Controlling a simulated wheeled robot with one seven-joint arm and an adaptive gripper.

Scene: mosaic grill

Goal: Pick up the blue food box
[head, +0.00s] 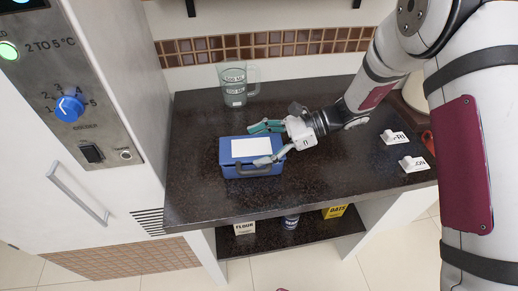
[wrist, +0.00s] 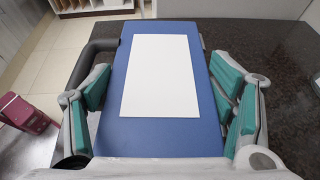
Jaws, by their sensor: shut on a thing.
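The blue food box (head: 251,169) is on the dark counter, with a white label on its lid and a dark handle on its front side. In the wrist view the blue box (wrist: 205,95) fills the middle, its label facing the camera. My gripper (head: 268,143) reaches it from the right. Its teal-padded fingers lie along both sides of the box; in the wrist view they show at left and right (wrist: 165,112). The gripper is shut on the box. I cannot tell whether the box is lifted off the counter.
A clear measuring jug (head: 234,88) stands on the counter behind the box. Two white label holders (head: 413,163) are at the right. A lower shelf (head: 262,240) holds several small items. A tall cabinet (head: 100,180) with a control panel is at the left.

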